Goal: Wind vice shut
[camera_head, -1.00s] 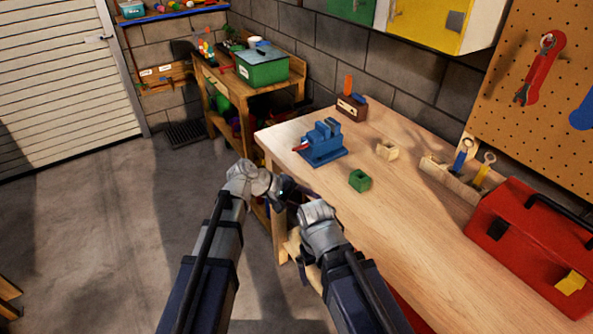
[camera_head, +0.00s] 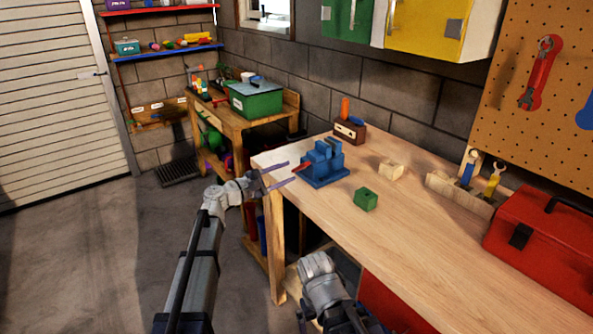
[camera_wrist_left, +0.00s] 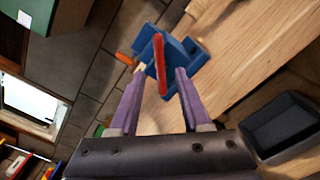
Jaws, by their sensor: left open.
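The blue vice (camera_head: 325,165) stands on the near left end of the wooden bench; it also shows in the left wrist view (camera_wrist_left: 187,58). Its red handle (camera_head: 302,167) sticks out toward the left. My left gripper (camera_head: 292,171) is open at the bench's left edge, with its purple fingers pointing at the handle. In the left wrist view the red handle (camera_wrist_left: 160,65) appears between the two fingertips, with a gap on each side. How wide the vice jaws stand is hard to tell. My right gripper (camera_head: 305,318) hangs low before the bench, its fingers mostly hidden.
On the bench (camera_head: 430,240) are a green block (camera_head: 366,199), a pale wooden block (camera_head: 390,170), a brown holder (camera_head: 350,132), a tool rack (camera_head: 455,192) and a red toolbox (camera_head: 545,240). A side table with a green bin (camera_head: 256,100) stands behind.

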